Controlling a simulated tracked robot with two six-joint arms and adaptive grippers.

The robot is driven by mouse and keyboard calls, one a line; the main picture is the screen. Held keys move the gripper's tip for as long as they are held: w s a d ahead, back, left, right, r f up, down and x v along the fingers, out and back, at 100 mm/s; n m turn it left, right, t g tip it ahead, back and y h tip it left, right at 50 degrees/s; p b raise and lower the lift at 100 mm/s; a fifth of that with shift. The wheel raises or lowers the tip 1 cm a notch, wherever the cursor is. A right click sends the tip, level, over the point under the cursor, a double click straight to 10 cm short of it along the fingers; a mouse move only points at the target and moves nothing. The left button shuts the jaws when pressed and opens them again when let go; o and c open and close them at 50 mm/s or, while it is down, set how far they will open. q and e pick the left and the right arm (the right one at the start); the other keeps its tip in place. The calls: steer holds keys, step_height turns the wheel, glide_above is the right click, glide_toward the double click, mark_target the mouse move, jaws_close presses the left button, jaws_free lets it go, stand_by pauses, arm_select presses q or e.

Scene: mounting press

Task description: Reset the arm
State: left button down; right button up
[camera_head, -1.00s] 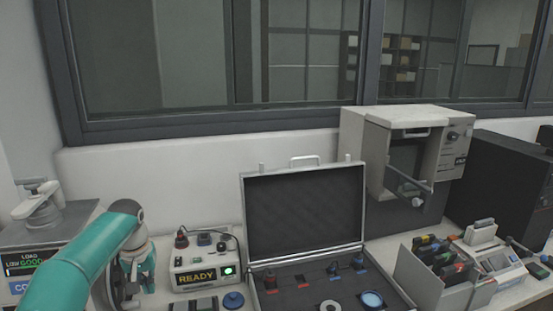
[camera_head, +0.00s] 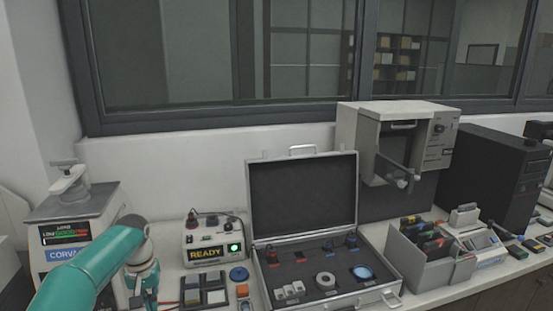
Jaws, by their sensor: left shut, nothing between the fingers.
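My left arm, teal with a grey wrist, comes in from the lower left of the head view. Its gripper (camera_head: 146,297) points down at the bottom edge, beside the press. It is shut with nothing seen in it, though its fingertips are partly cut off by the frame. The mounting press (camera_head: 75,215) stands at the far left, with a lever on top and a green and red load display on its front. My arm covers its lower part. My right gripper is not in view.
A box reading READY (camera_head: 214,240) has a lit green lamp. An open case (camera_head: 335,297) holds a ring, a blue disc and small parts. A tray of small blocks (camera_head: 203,291) lies left of it. A grey bin (camera_head: 418,262), an open-doored cabinet (camera_head: 398,135) and a black tower (camera_head: 490,180) stand right.

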arm_select(q)
steer(key=s+d+f+g, duration=0.1)
steer(key=s+d+f, duration=0.15)
steer(key=f, duration=0.25)
steer(key=s+d+f+m+g+h, duration=0.1)
steer(key=s+d+f, duration=0.1)
steer(key=s+f, duration=0.25)
steer(key=s+d+f+g, duration=0.1)
steer(key=s+d+f, duration=0.1)
steer(key=f, duration=0.4)
steer(key=s+d+f+t+h, duration=0.1)
steer(key=s+d+f, duration=0.2)
steer(key=s, duration=0.4)
steer(key=s+d+f+t+h, duration=0.1)
steer(key=s+d+f, duration=0.3)
steer(key=s, duration=0.4)
steer(key=s+d+f+t+h, duration=0.1)
steer(key=s+d+f, duration=0.3)
steer(key=s, duration=0.3)
steer(key=shift+s+d+f, duration=0.25)
steer(key=shift+s+d, duration=0.15)
steer(key=shift+d, duration=0.4)
